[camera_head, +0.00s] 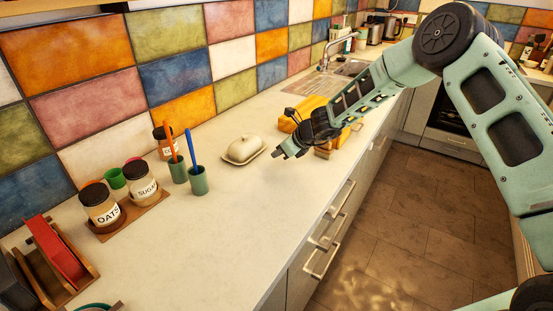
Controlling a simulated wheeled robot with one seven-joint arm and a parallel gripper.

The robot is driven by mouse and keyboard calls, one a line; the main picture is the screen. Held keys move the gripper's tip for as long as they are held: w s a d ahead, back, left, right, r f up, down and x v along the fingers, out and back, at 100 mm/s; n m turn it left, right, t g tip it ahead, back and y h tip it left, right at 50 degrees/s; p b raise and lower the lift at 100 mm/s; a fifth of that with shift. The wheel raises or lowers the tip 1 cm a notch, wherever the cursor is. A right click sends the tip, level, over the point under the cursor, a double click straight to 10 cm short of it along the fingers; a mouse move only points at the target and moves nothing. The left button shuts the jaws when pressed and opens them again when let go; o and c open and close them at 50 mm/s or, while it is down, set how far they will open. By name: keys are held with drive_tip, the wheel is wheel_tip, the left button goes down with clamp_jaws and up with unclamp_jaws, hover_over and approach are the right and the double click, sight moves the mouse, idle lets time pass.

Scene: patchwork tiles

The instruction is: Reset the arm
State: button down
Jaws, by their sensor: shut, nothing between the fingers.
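My gripper (281,153) shows near the middle of the head view, at the end of my pale green arm. It is shut with nothing between its fingers. It hangs over the light countertop (240,220), to the right of a cream butter dish (244,149) and apart from it. My arm comes in from the right side of the view, bent high at the elbow. Behind the gripper, a yellow loaf-like thing (312,106) is partly hidden by my wrist.
Two cups with brushes (198,181), jars labelled OATS (100,205) and SUGAR (143,187), and a red item in a wooden rack (56,252) stand at left. A sink (345,68) lies behind. Drawer handles (323,258) stick out in front. The front middle countertop is clear.

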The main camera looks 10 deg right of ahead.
drive_tip(key=v, duration=0.6)
drive_tip(key=shift+s+d+r+b, duration=0.2)
drive_tip(key=shift+d+r+b, duration=0.05)
drive_tip(key=shift+b, duration=0.15)
drive_tip(key=s+a+r+n+g, duration=0.2)
drive_tip(key=s+a+r+n, duration=0.15)
drive_tip(key=s+n, duration=0.35)
drive_tip(key=s+a+r+n+g, duration=0.1)
drive_tip(key=s+a+r+n, duration=0.1)
drive_tip(key=s+a+n, duration=0.5)
drive_tip(key=s+a+r+n+g, duration=0.2)
drive_tip(key=s+a+r+n, duration=0.15)
drive_tip(key=s, duration=0.65)
drive_tip(key=s+d+n+h, duration=0.3)
drive_tip(key=s+d+n, duration=0.1)
drive_tip(key=s+n, duration=0.4)
drive_tip(key=s+d+n+g+h, duration=0.1)
drive_tip(key=s+d+n+h, duration=0.1)
drive_tip(key=s+d+n, duration=0.3)
drive_tip(key=s+r+n, duration=0.1)
drive_tip(key=s+n, duration=0.3)
drive_tip(key=s, duration=0.4)
drive_tip(key=shift+s+h, duration=0.25)
drive_tip(key=shift+h, duration=0.15)
